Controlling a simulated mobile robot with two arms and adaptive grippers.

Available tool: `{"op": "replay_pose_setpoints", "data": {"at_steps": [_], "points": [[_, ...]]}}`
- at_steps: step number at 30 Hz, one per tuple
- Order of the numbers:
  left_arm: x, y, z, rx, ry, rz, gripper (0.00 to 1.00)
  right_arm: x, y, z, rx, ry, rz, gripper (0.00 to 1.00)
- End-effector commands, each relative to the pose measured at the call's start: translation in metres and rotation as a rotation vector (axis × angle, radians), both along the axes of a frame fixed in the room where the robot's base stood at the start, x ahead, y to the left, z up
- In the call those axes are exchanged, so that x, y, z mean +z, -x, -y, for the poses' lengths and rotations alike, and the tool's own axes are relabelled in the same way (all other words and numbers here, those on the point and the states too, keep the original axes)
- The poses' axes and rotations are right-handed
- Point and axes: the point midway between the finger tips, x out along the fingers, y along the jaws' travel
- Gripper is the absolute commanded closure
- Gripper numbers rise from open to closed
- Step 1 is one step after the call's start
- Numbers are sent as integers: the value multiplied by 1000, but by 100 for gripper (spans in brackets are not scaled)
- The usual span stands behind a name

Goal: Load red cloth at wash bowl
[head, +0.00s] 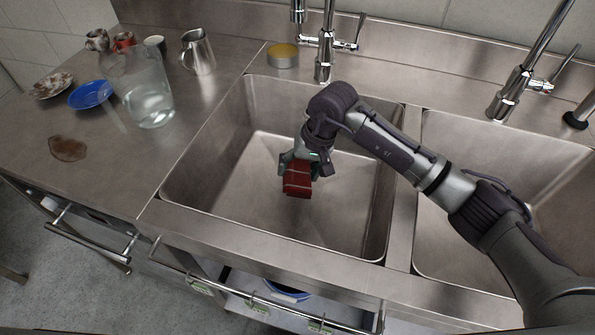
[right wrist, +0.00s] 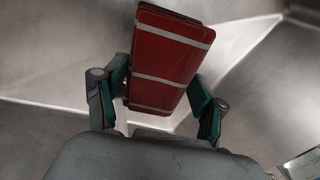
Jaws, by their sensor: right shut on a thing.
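The red cloth (head: 297,181) is folded into a block with pale stripes. My right gripper (head: 300,165) is shut on it over the left sink basin (head: 230,200). In the right wrist view the cloth (right wrist: 168,60) sits between the two fingers (right wrist: 158,98), with the steel basin behind it. I cannot tell how far the cloth is above the basin floor. No separate wash bowl shows clearly; the left basin looks empty below the cloth. My left gripper does not show.
A second basin (head: 480,220) lies to the right, partly behind my right arm. Taps (head: 325,45) stand along the back. A round tin (head: 283,55) is behind the left basin. The left counter holds a glass jug (head: 148,95), steel pitcher (head: 198,52), blue dish (head: 91,95) and brown spill (head: 68,148).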

Motion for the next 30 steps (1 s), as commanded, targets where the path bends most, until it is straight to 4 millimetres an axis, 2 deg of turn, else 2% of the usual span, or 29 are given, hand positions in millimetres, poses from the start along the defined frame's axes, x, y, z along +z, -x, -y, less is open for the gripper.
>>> {"op": "replay_pose_setpoints", "data": {"at_steps": [30], "points": [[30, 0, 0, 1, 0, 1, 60, 83, -1, 0, 0, 0, 3, 58]]}}
